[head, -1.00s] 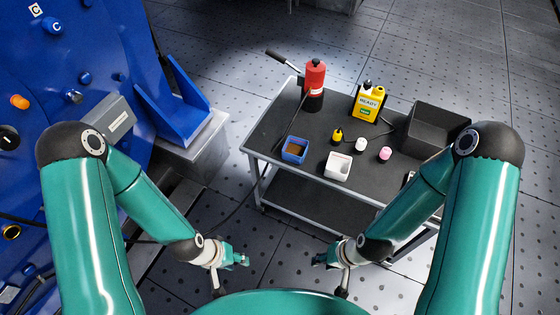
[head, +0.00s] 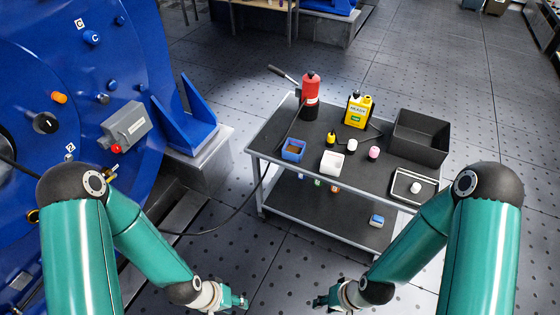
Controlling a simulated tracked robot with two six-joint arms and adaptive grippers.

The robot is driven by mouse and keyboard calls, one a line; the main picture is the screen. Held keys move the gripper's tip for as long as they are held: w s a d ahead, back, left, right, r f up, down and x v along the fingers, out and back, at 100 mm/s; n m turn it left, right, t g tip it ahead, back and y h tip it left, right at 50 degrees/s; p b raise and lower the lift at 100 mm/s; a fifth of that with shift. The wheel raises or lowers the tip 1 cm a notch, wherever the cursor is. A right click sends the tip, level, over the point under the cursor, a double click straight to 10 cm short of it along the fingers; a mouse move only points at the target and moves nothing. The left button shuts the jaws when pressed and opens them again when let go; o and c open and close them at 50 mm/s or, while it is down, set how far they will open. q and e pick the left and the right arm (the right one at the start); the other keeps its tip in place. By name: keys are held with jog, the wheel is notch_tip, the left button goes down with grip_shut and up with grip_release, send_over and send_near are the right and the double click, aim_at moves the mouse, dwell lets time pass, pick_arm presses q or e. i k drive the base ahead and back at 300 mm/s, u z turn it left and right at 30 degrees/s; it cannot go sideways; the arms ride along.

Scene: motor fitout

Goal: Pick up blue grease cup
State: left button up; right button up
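A small square blue container (head: 293,150) with brown contents stands on the left part of the cart's top. I cannot tell whether it is the blue grease cup; no other cup on the cart top is blue. My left gripper (head: 238,300) is at the bottom of the head view, below and left of the cart, apart from everything on it. My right gripper (head: 326,299) is at the bottom centre, also away from the cart. Both are small, and their finger gaps are not clear. Nothing is visible in either.
The dark-topped cart (head: 300,185) also carries a red bottle (head: 310,87), yellow jug (head: 357,110), white box (head: 332,162), small cups, black bin (head: 422,137) and tray (head: 398,190). Small items lie on its lower shelf. A large blue machine (head: 130,55) stands left. Floor shows around the cart.

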aim_at(293, 149)
jog(key=z, duration=0.05)
jog(key=i, duration=1)
jog(key=z, duration=2.5)
jog(key=k, duration=1.25)
jog(key=u, duration=0.3)
jog(key=i, duration=0.9)
jog(key=u, duration=0.6)
